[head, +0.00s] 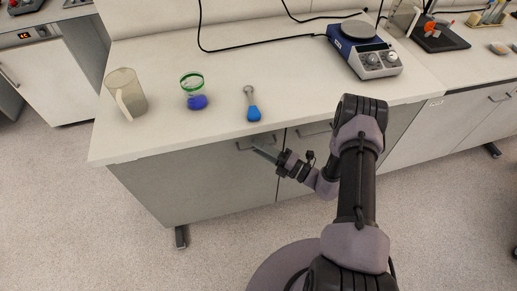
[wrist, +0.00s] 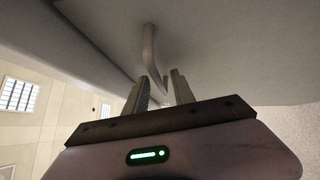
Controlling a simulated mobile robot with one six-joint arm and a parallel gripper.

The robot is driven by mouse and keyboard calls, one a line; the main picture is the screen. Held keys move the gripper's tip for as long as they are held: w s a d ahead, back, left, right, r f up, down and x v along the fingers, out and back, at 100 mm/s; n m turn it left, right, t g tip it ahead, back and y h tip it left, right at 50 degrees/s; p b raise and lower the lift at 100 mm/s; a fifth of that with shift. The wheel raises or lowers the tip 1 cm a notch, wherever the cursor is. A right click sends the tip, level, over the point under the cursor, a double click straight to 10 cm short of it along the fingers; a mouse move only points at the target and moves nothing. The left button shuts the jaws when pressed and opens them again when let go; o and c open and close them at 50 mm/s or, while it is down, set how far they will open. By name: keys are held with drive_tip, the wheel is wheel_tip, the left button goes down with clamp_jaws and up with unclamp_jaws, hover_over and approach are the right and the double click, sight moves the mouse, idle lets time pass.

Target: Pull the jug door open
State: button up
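The grey cabinet door (head: 190,185) below the jug appears closed, flush with the front of the bench. Its bar handle (head: 243,146) is near the door's top right corner. The handle (wrist: 149,45) also shows in the wrist view, running down toward the gap between my fingers. My gripper (head: 262,152) is at the handle, partly hiding it in the head view. In the wrist view my gripper (wrist: 161,88) has its two fingers apart. I cannot tell whether either finger touches the handle. The jug (head: 126,95) stands upright on the counter's left end.
A green-rimmed container with blue contents (head: 195,95) and a blue-tipped tool (head: 252,108) are on the counter. A hotplate stirrer (head: 365,50) stands at the back right. A second door is right of the seam. The floor (head: 110,235) in front is clear.

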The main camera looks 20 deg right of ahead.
drive_tip(key=shift+w+a, duration=0.2)
clamp_jaws()
idle(1.4)
